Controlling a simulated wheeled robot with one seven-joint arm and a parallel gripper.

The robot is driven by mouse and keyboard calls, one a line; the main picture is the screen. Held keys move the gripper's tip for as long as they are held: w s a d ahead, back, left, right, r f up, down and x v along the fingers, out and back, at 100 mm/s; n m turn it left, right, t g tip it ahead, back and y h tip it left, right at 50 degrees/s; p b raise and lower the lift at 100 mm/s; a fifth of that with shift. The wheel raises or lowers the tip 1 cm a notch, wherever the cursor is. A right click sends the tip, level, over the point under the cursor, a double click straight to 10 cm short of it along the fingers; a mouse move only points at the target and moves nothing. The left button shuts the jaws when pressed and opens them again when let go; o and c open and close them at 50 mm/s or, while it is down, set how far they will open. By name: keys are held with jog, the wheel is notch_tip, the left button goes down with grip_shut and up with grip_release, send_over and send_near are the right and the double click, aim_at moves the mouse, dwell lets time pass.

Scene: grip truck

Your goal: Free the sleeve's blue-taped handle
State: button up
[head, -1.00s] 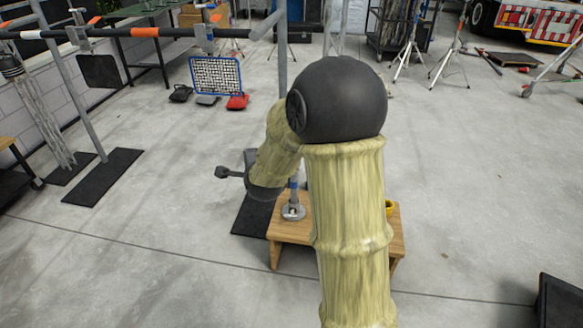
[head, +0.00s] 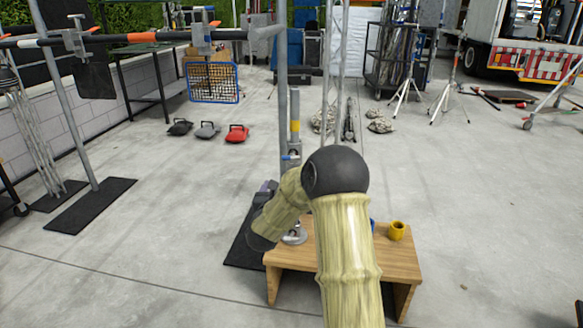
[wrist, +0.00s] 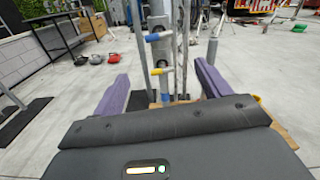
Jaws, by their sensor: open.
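In the wrist view, a grey metal sleeve (wrist: 157,28) on an upright post carries a blue-taped handle (wrist: 153,37) sticking out to the left. Below it is a yellow-taped handle (wrist: 159,71). My gripper (wrist: 163,74) is open, its purple fingers apart on either side of the post in this view, with nothing between them that I can see held. The blue-taped handle shows small in the head view (head: 291,157), just above my arm. There my arm covers most of the gripper and the sleeve's lower part.
A wooden bench (head: 395,262) stands under the post, with a yellow mug (head: 397,230) on it. An overhead bar (head: 145,36) with hanging clamps runs along the upper left. A black mat (head: 92,205) lies left.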

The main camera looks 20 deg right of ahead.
aim_at(292, 159)
jog(key=shift+w, duration=0.1)
jog(key=b+x, duration=0.2)
jog(key=x, duration=1.5)
jog(key=shift+w+d, duration=0.1)
jog(key=shift+d, duration=0.05)
jog(key=c, duration=1)
